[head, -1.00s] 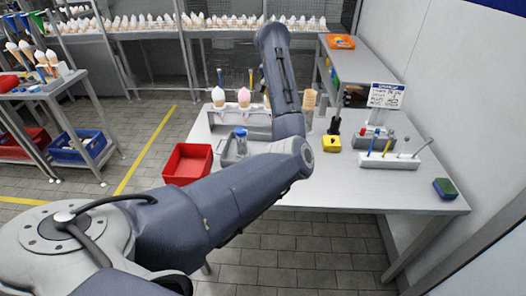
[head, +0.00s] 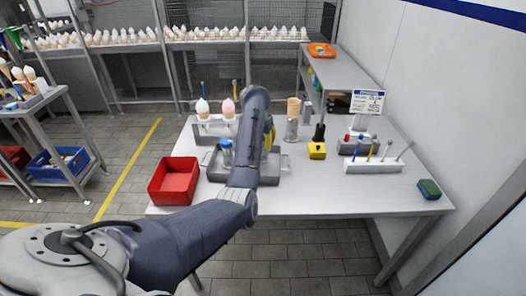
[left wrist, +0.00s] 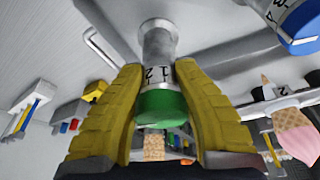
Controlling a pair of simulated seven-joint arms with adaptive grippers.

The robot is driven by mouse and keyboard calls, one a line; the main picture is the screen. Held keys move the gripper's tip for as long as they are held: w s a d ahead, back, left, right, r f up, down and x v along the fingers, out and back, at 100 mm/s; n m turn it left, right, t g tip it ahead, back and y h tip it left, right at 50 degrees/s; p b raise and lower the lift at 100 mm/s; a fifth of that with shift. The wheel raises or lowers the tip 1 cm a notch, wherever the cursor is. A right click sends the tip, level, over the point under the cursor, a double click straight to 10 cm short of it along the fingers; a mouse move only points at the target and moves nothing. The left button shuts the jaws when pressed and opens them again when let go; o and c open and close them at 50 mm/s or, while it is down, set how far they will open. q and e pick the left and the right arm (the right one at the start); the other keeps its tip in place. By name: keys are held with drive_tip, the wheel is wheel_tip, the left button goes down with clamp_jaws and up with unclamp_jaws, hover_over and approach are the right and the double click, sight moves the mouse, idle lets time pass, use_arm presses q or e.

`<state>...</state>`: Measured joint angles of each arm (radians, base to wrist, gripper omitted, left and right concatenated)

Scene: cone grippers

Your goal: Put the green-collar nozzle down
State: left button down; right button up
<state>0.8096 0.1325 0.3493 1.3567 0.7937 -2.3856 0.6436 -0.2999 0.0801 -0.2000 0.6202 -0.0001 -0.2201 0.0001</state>
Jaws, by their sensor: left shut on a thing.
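In the left wrist view the green-collar nozzle (left wrist: 160,106) is a grey metal piece with a wide green band and black number marks. My left gripper (left wrist: 161,112) is shut on it, with a yellow finger on each side. In the head view my left gripper (head: 269,138) shows only as a bit of yellow beside my forearm, over the grey tray (head: 272,180); the nozzle is hidden there. I cannot tell whether the nozzle touches the tray. A blue-collar nozzle (head: 227,153) stands at the tray's left part and shows in the left wrist view (left wrist: 304,26). My right gripper is not in view.
A red bin (head: 174,183) stands left of the tray. Behind are a cone rack (head: 207,130) and a metal cup with waffle cones (head: 293,106). To the right are a yellow block (head: 317,151), a white tool holder (head: 372,166) and a sponge (head: 429,189).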

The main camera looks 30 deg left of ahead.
sight(263, 150)
use_arm(q)
drive_tip(key=shift+f, duration=2.05)
drive_tip(key=shift+f, duration=0.15)
drive_tip(key=c, duration=1.1)
unclamp_jaws()
drive_tip(key=shift+o, duration=0.2)
drive_tip(key=v, duration=1.2)
